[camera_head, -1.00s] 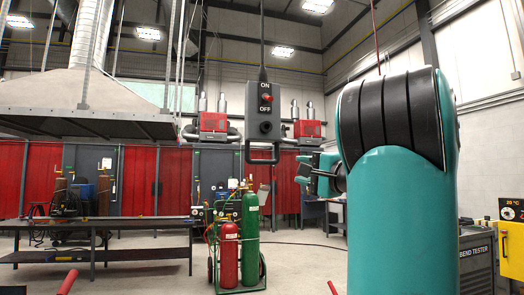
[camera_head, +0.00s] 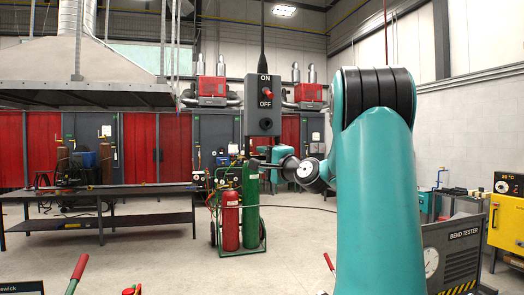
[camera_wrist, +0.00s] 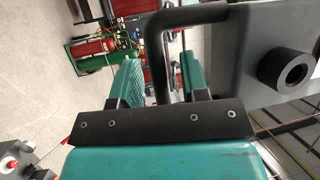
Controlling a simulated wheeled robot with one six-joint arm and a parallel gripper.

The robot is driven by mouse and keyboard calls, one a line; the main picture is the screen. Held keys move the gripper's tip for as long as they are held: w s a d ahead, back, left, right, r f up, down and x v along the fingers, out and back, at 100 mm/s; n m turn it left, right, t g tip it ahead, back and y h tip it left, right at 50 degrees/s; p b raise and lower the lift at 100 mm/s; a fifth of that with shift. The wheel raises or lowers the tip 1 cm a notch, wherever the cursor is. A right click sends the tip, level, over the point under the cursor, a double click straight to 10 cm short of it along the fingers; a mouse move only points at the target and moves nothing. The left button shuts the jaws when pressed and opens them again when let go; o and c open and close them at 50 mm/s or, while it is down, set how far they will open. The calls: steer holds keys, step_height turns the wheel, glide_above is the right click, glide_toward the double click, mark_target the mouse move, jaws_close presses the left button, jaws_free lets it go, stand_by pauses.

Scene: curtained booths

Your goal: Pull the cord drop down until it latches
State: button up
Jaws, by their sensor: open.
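The cord drop is a grey box (camera_head: 263,92) hung on a dark cord, marked ON and OFF, with a red knob and a black round socket. Its dark loop handle (camera_head: 247,147) hangs below and is mostly hidden by my gripper (camera_head: 264,163). In the wrist view the box (camera_wrist: 240,50) fills the upper right. The black handle (camera_wrist: 155,50) curves down between the two teal fingers of my gripper (camera_wrist: 161,76). The fingers are apart, with a gap showing on either side of the bar. I cannot tell whether either finger touches it.
A cart with red and green gas cylinders (camera_head: 250,205) stands on the floor behind. A dark workbench (camera_head: 110,195) is at the left. A grey bend tester (camera_head: 455,255) and a yellow cabinet (camera_head: 505,220) are at the right.

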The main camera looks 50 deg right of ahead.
steer(key=shift+w+d+r, duration=0.1)
steer(key=shift+w, duration=0.35)
steer(key=shift+c, duration=0.2)
jaws_close()
step_height(320, 180, down, 26)
steer(key=b, duration=2.3)
steer(key=shift+f+b, duration=0.2)
steer(key=shift+b, duration=0.1)
steer(key=shift+o, duration=0.2)
jaws_free()
steer(key=shift+s, duration=0.1)
steer(key=b+v, duration=1.7)
steer(key=b, duration=0.2)
